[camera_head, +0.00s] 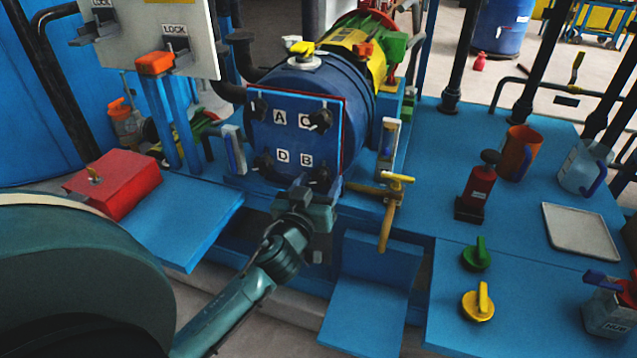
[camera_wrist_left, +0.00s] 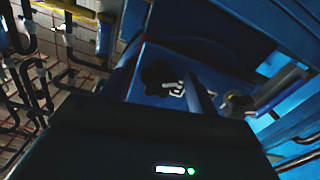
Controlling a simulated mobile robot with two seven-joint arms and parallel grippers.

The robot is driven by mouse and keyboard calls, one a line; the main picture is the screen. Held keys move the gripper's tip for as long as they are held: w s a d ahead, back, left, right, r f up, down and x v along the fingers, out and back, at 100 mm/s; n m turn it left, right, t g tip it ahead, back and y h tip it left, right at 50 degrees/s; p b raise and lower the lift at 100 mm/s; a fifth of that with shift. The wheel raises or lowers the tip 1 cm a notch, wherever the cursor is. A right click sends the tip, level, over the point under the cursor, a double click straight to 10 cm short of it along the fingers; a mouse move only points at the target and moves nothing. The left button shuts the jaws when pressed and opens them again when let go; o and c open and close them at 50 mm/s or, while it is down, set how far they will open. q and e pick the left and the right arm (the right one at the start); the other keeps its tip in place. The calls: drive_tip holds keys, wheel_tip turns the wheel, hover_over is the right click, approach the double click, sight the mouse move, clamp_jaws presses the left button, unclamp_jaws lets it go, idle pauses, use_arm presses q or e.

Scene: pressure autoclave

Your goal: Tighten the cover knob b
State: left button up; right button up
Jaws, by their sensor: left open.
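The blue square cover (camera_head: 293,136) closes the front of the blue autoclave (camera_head: 318,88). It carries four black knobs beside white labels A, C, D and B. Cover knob b (camera_head: 320,173) is at the lower right beside label B, partly hidden by my gripper. My left gripper (camera_head: 316,189) is open, its fingers just at or below knob b; I cannot tell whether they touch it. In the left wrist view a finger (camera_wrist_left: 201,96) stands in front of the blue cover (camera_wrist_left: 160,58), near a dark knob and a white label. My right gripper is not in view.
A yellow-handled valve pipe (camera_head: 391,205) stands close right of the cover. Clamps flank the cover on both sides. The right bench holds a red hand pump (camera_head: 477,192), green and yellow knobs, a tray (camera_head: 580,232) and jugs. A red box (camera_head: 115,184) sits left.

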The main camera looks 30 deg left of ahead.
use_arm(q)
drive_tip(key=shift+w, duration=0.15)
drive_tip(key=c, duration=1)
